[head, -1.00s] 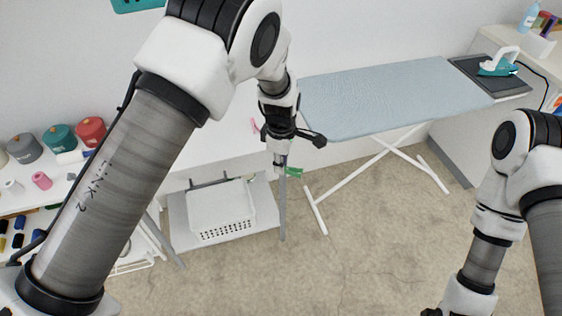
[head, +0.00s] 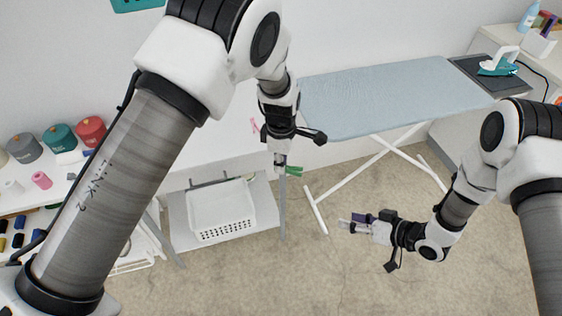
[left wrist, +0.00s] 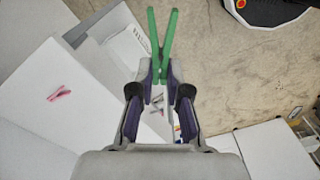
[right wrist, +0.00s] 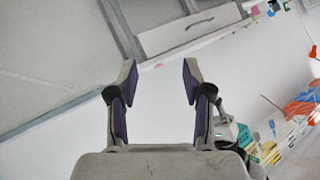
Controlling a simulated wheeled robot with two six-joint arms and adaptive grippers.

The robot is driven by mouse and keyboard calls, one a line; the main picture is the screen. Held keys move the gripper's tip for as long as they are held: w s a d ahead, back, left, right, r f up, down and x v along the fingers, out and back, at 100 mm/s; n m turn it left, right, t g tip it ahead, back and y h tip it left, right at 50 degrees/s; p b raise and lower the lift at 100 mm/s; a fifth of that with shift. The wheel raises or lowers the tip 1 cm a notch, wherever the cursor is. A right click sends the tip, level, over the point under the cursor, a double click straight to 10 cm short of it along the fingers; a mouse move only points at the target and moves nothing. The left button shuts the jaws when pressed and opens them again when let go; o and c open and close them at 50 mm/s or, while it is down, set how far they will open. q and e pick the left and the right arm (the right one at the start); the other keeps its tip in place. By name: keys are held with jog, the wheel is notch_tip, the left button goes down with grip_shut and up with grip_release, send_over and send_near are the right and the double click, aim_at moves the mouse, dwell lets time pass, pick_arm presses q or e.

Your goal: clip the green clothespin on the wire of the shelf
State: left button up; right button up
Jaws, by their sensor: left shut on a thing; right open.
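My left gripper (head: 281,163) is shut on the green clothespin (head: 295,171) and holds it in the air near the front right of the white table. In the left wrist view the green clothespin (left wrist: 162,42) sticks out beyond the fingertips (left wrist: 160,78), its two legs spread in a narrow V. My right gripper (head: 350,224) is open and empty over the floor, right of the left gripper. Its parted fingers (right wrist: 158,76) show in the right wrist view with nothing between them. I cannot clearly pick out the shelf's wire in any view.
A pink clothespin (head: 255,125) lies on the white table (head: 222,140). A white basket (head: 220,208) stands on the low shelf (head: 265,205) beneath. The ironing board (head: 390,92) stands at the back right with its iron (head: 497,66). The floor in front is clear.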

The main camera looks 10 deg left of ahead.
aim_at(288, 172)
jog(key=w+a+r+n+g+y, duration=0.3)
jog(key=w+a+r+n+g, duration=0.3)
jog(key=a+r+n, duration=0.4)
jog(key=w+a+f+t, duration=0.1)
jog(key=a+f, duration=0.1)
jog(key=a, duration=0.4)
jog(key=shift+f, duration=0.3)
